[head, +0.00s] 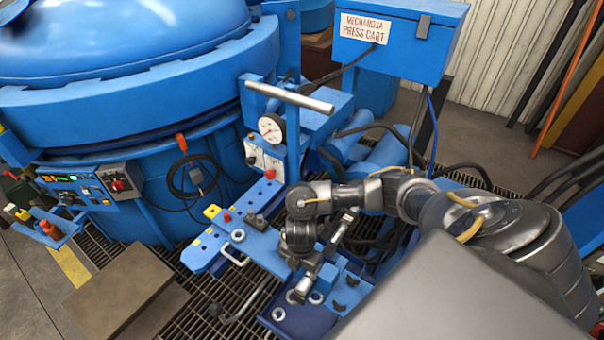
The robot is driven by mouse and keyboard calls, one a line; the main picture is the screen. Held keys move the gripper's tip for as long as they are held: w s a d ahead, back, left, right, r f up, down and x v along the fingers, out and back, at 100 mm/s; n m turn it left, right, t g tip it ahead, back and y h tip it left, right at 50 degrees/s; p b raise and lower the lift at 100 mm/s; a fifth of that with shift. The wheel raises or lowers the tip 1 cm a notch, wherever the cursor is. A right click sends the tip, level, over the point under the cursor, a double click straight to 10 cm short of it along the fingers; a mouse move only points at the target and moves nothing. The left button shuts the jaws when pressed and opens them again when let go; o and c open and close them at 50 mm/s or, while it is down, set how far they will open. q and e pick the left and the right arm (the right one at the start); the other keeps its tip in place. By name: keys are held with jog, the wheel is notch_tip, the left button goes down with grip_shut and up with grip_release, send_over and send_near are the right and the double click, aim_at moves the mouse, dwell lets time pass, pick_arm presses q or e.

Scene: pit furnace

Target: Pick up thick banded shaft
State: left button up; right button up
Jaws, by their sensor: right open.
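My right arm reaches in from the right, and its gripper (300,287) points down over the blue bench with small parts. The right gripper is open, with its fingertips low among short metal pieces. A short silver cylinder with a dark band (345,222) shows just right of the wrist; I cannot tell for sure whether it is the thick banded shaft. The wrist and fingers hide part of the bench, and contact at the fingertips is unclear. My left gripper is not in view.
A large blue furnace (130,90) fills the left. A press frame with a silver bar (290,97) and gauge (270,127) stands behind the bench. A blue press cart box (400,40) is at the back. Metal rings (278,314) lie near the gripper. Grating (180,310) surrounds the bench.

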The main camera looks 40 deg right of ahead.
jog(key=b, duration=0.2)
send_over(304, 283)
notch_tip(304, 283, down, 5)
jog(key=shift+w+a+r, duration=0.15)
jog(key=shift+r, duration=0.05)
jog(key=shift+f, duration=0.45)
jog(key=f, duration=0.5)
jog(key=shift+d+f+b, duration=0.1)
jog(key=shift+d+b, duration=0.1)
jog(key=shift+b, duration=0.15)
grip_shut()
